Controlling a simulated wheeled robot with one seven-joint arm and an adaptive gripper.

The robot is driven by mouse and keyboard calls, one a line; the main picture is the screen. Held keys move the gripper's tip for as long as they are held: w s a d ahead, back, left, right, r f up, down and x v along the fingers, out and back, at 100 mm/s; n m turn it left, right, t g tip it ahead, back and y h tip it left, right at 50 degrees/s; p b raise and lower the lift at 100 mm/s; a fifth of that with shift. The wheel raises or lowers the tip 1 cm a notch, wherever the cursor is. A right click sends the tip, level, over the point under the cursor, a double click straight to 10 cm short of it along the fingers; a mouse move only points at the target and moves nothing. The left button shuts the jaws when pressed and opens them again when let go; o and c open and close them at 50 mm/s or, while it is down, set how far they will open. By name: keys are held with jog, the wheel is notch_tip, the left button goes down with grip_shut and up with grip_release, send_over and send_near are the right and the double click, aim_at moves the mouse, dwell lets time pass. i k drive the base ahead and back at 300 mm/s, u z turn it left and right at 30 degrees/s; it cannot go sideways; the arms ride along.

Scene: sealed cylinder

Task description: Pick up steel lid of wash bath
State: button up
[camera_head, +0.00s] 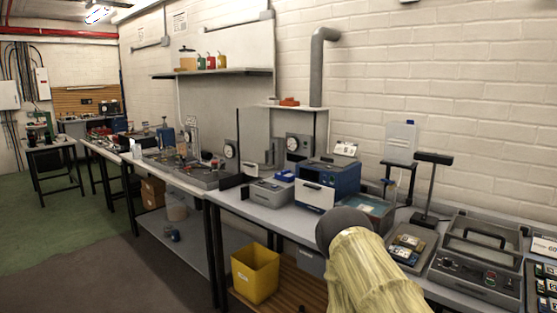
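A grey bench unit (475,276) stands at the right, with small controls on its front panel. It looks like the wash bath. A flat grey lid (476,247) with a raised dark bar handle (484,236) lies on its top and appears closed. My arm, in a pale yellow sleeve with a dark rounded end, rises at the bottom centre, in front of the bench and left of this unit. My gripper is not visible, so its opening and contents cannot be seen.
Left of the unit are a tray of small parts (408,246), a dark stand (428,189) and a blue-and-white box (325,184). Dark racks (541,285) crowd its right. A yellow bin (255,273) sits below the bench. The floor (75,225) at left is clear.

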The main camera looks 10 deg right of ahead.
aim_at(337, 161)
jog(key=u, duration=0.15)
jog(key=i, duration=1)
jog(key=z, duration=0.75)
